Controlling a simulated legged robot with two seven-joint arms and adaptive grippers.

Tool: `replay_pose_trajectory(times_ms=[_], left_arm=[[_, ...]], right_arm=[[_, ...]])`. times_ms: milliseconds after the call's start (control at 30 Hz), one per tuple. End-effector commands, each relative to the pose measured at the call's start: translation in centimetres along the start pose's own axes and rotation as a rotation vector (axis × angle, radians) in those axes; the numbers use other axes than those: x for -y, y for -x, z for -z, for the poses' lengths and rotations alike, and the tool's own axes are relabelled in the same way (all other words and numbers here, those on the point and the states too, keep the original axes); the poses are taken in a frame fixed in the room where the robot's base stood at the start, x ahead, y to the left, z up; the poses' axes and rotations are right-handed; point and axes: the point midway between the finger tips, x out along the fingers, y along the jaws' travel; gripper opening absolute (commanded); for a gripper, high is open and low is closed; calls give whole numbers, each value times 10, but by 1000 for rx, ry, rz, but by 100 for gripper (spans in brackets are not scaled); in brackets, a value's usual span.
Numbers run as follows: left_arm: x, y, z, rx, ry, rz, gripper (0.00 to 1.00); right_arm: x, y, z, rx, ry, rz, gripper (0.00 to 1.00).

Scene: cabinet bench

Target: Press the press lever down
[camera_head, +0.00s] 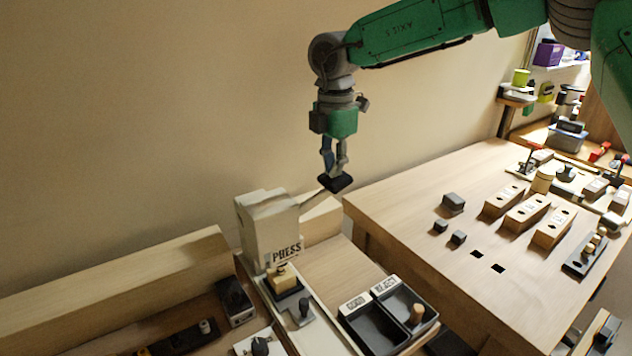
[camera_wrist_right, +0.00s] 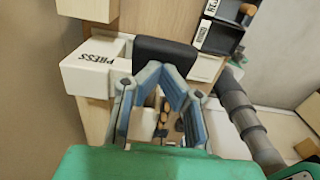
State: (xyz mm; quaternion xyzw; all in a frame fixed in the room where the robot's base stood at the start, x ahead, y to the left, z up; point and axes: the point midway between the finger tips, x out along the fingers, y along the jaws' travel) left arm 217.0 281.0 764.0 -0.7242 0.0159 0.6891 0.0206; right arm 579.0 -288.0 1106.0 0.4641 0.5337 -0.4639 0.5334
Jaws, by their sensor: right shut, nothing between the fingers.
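The press (camera_head: 268,225) is a pale box marked PRESS, standing by the wall in the head view; its label also shows in the right wrist view (camera_wrist_right: 95,72). A thin lever arm slopes up to the right from its top and ends in a black lever handle (camera_head: 336,184). My right gripper (camera_head: 334,174) points down, shut and empty, with its fingertips at the top of the handle. The handle (camera_wrist_right: 165,55) lies just beyond the fingertips in the right wrist view; I cannot tell whether they touch. My left gripper is out of view.
A light wooden piece (camera_head: 284,274) sits in front of the press. Two black bins (camera_head: 375,335) with labels stand to its right. A wooden table (camera_head: 400,200) carries several blocks farther right. The wall is close behind the press.

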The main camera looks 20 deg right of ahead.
Motion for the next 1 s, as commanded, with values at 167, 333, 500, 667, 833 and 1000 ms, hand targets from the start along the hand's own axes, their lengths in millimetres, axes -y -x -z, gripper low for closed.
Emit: replay_pose_trajectory(times_ms=[167,333,500,667,833,1000], left_arm=[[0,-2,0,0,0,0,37],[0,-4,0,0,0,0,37],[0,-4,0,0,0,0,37],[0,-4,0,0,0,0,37],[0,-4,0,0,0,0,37],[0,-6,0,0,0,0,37]], right_arm=[[1,-12,-4,-1,-1,5,0],[1,-20,-7,0,0,3,0],[1,-20,-7,0,0,2,0],[1,-20,-7,0,0,2,0],[1,-22,-7,0,0,3,0],[1,-31,-9,0,0,4,0]])
